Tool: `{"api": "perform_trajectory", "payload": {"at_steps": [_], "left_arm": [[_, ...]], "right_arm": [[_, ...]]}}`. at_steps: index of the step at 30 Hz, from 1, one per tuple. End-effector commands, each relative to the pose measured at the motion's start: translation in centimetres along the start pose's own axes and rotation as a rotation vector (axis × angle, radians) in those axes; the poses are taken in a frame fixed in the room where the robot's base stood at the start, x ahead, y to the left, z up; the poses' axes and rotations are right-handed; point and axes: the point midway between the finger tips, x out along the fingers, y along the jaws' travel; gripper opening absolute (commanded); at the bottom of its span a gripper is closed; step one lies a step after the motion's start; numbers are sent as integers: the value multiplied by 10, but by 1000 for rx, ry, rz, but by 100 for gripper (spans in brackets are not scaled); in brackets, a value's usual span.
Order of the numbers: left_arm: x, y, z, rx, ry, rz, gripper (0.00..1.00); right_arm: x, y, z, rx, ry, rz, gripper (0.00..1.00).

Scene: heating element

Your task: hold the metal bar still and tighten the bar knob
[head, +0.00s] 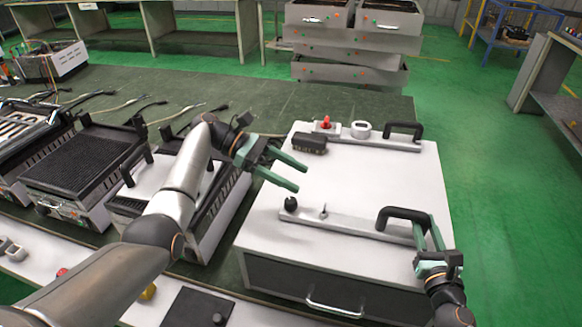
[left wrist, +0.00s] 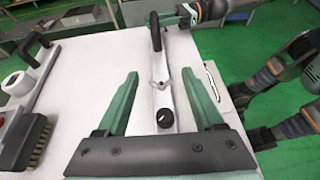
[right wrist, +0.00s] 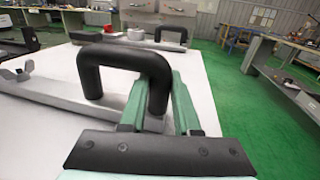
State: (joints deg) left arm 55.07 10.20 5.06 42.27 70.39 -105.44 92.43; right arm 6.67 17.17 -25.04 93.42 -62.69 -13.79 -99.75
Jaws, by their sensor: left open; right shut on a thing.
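The near metal bar (head: 350,224) lies on a white-topped box, with a black handle (head: 400,212) at its right end. The round black bar knob (head: 291,203) sits at its left end, and a small wing nut (head: 323,212) stands between. My right gripper (head: 426,238) is shut on the handle, also seen in the right wrist view (right wrist: 125,58).
At the box's back lie a second bar (head: 375,142) with a handle, a red knob (head: 325,124), a white round part (head: 361,129) and a brush (head: 310,143). Grill units (head: 80,160) crowd the left. The middle of the white top (head: 370,180) is clear.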

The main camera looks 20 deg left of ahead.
Motion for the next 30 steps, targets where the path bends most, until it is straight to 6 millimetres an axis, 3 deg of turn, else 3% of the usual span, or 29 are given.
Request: {"api": "perform_trajectory", "payload": {"at_steps": [6,17,20,23,30], "left_arm": [[-6,0,16,2,0,0,69],[-7,0,14,3,12,3,69],[-10,1,1,18,83,22,69],[-16,2,-26,59,235,57,69],[-50,2,-104,287,796,127,69]], "right_arm": [[0,0,2,3,-3,0,0],[0,0,2,3,-3,0,0],[0,0,2,3,-3,0,0],[0,0,2,3,-3,0,0],[0,0,2,3,-3,0,0]]}}
